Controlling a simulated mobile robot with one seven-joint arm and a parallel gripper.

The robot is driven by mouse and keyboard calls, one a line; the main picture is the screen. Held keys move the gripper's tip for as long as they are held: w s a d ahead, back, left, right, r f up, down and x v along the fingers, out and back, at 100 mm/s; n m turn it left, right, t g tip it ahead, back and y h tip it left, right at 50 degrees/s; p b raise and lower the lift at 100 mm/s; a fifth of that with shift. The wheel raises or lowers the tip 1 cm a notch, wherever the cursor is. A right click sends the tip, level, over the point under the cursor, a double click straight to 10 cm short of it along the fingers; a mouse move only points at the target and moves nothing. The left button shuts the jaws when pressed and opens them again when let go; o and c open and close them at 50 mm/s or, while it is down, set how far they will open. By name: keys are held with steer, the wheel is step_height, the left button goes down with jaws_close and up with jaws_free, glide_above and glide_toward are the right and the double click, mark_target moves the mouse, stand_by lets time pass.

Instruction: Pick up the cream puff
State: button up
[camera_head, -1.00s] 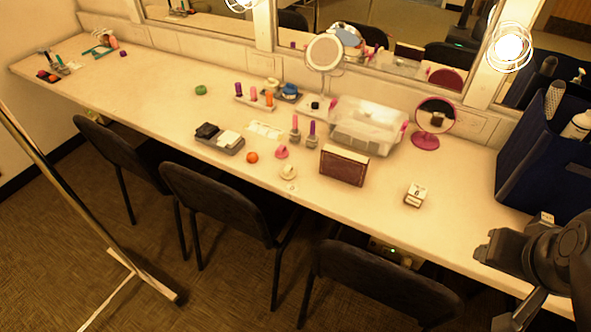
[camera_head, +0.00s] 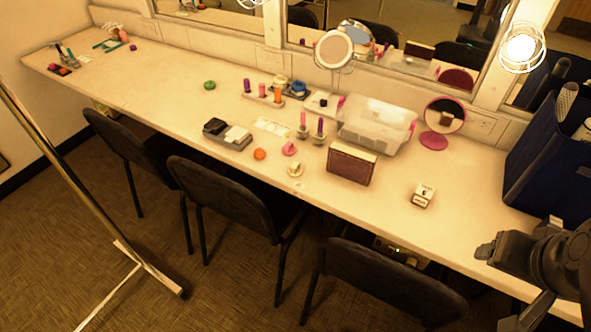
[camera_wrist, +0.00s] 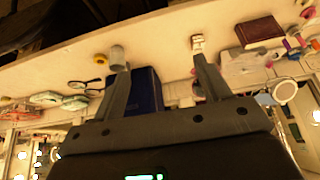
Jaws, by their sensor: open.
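The cream puff (camera_head: 295,169) is a small round, pale thing near the counter's front edge in the head view, left of the brown box. A pink puff (camera_head: 289,149) lies just behind it and an orange one (camera_head: 260,154) to its left. In the wrist view a small pale thing at the top right may be the cream puff; I cannot tell. My gripper (camera_wrist: 160,62) is open and empty, its two fingers spread apart. My dark arm shows at the head view's lower right, well to the right of the puff.
The brown box (camera_head: 351,164) stands close to the puff's right. A small white block (camera_head: 423,195) sits farther right. A clear bin (camera_head: 376,124), a pink mirror (camera_head: 443,118) and a dark blue bin (camera_head: 546,160) stand behind and right. Black chairs (camera_head: 230,203) line the front edge.

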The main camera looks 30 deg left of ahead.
steer(key=w+a+r, duration=0.2)
steer(key=w+a, duration=0.6)
steer(key=w, duration=0.4)
steer(key=g, duration=0.1)
glide_above(295, 165)
steer(key=s, duration=0.5)
step_height(295, 165, down, 24)
steer(key=r, duration=0.1)
steer(key=x, duration=0.6)
steer(key=shift+w+r, duration=0.1)
steer(key=shift+w+x, duration=0.2)
steer(key=shift+x, duration=2.55)
steer(key=shift+r, duration=0.15)
steer(key=shift+c, duration=0.4)
